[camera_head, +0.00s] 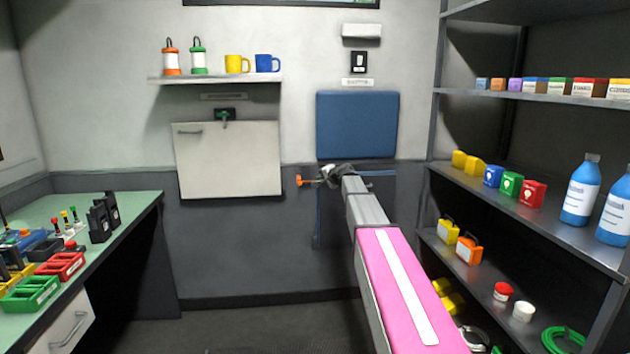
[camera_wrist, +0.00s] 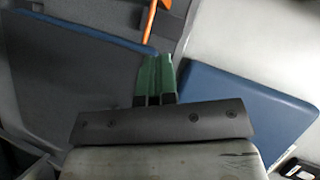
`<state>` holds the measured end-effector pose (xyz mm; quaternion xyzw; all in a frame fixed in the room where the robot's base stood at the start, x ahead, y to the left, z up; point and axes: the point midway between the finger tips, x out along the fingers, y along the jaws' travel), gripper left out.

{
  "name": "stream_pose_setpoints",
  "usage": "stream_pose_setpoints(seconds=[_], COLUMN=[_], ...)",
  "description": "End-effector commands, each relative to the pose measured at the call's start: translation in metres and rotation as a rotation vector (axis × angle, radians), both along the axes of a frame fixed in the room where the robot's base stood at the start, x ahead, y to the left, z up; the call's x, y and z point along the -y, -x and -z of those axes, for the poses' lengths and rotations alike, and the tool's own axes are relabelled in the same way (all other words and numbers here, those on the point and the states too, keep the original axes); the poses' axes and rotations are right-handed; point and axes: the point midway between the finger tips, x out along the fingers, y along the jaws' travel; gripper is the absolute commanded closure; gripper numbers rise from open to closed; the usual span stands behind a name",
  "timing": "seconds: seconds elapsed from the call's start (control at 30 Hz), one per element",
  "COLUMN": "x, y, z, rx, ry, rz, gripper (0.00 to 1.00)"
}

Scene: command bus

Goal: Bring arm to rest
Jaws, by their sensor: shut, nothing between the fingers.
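My pink and grey arm reaches forward from the lower right in the head view. My gripper (camera_head: 326,176) is at its far end, in front of the back wall. In the wrist view my gripper (camera_wrist: 154,62) shows two green fingers closed together with nothing held. An orange handle (camera_head: 300,180) shows just left of my gripper in the head view. It also shows in the wrist view (camera_wrist: 151,18) beyond the fingertips. I cannot tell whether the fingers touch it.
A blue panel (camera_head: 357,125) is on the wall above my gripper, with a pale cabinet door (camera_head: 228,165) to its left. Shelves (camera_head: 535,205) with bottles and boxes stand close on the right. A green-topped bench (camera_head: 130,205) is at left. Floor space between is clear.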

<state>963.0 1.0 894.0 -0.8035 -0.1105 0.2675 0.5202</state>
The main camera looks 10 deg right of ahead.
Motion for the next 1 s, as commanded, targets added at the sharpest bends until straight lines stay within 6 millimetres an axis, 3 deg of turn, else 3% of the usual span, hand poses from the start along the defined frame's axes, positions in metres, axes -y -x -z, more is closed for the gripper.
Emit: stream_pose_setpoints(seconds=[0.13, 0.57, 0.67, 0.77, 1.0], x=[0.009, 0.008, 0.003, -0.008, -0.026], y=[0.016, 0.021, 0.039, 0.073, 0.186], z=[-0.005, -0.002, 0.018, 0.056, 0.166], rx=[0.0, -0.007, -0.034, -0.091, -0.285], ry=[-0.001, 0.008, 0.048, 0.128, 0.385], rz=[0.0, -0.005, -0.027, -0.073, -0.23], gripper=[1.0, 1.0, 1.0, 1.0, 1.0])
